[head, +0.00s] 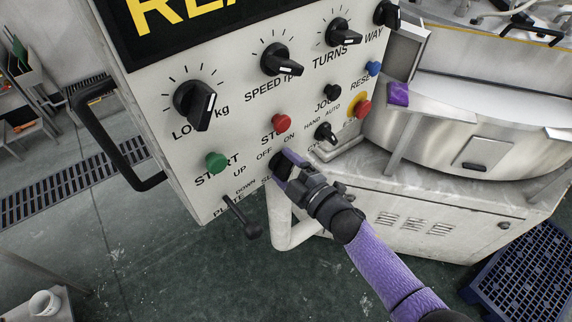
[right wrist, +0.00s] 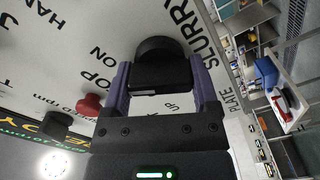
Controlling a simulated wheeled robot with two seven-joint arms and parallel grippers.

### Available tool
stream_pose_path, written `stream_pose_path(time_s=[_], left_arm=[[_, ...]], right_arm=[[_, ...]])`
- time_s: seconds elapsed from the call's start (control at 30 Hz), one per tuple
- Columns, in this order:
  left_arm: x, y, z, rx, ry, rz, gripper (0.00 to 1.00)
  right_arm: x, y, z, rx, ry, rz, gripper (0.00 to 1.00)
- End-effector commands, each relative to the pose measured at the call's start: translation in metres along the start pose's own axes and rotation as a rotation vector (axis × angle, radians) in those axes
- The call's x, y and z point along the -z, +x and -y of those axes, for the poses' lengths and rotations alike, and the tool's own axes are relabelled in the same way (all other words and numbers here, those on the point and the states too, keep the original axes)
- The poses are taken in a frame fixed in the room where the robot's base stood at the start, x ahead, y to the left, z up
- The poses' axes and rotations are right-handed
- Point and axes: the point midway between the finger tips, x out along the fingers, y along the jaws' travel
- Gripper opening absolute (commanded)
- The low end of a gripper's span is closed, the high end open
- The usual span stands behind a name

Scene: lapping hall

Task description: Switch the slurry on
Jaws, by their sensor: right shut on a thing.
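The slurry knob (head: 278,166) is a black rotary knob low on the grey control panel (head: 232,127), below the OFF and ON labels. My right gripper (head: 290,168) is shut on it. In the right wrist view the knob (right wrist: 160,52) sits between the two purple fingers, and the SLURRY label shows beside it. Part of the knob is hidden by the fingers, and I cannot tell which label it points to. My left gripper is out of view.
Close by are the red stop button (head: 282,122), the green start button (head: 216,162), the plate lever (head: 243,218) and the hand/auto switch (head: 325,133). A yellow-ringed red button (head: 361,106) is further right. A bent white tube (head: 287,228) stands below the panel.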

Motion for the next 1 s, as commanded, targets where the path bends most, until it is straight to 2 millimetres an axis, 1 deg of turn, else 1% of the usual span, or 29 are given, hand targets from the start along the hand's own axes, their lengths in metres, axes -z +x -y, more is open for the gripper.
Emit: stream_pose_path(time_s=[0.23,0.6,0.63,0.67,0.7,0.73,1.0], left_arm=[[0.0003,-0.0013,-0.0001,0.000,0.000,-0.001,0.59],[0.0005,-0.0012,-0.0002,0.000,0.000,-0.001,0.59],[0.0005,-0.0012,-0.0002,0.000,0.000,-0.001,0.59],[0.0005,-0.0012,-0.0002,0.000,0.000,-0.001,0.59],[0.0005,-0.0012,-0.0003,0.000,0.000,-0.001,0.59],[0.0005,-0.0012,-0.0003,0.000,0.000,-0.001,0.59],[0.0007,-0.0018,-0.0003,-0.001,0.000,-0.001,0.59]], right_arm=[[-0.0006,-0.0004,0.0009,0.002,0.039,0.002,0.18],[-0.0007,-0.0005,0.0013,0.003,0.044,0.002,0.18],[-0.0007,-0.0005,0.0013,0.003,0.044,0.002,0.79],[-0.0007,-0.0005,0.0013,0.003,0.043,0.002,0.85],[-0.0006,-0.0004,0.0012,0.003,0.043,0.002,0.93],[-0.0006,-0.0004,0.0011,0.002,0.043,0.002,1.00],[-0.0005,-0.0027,0.0004,0.001,0.041,0.001,1.00]])
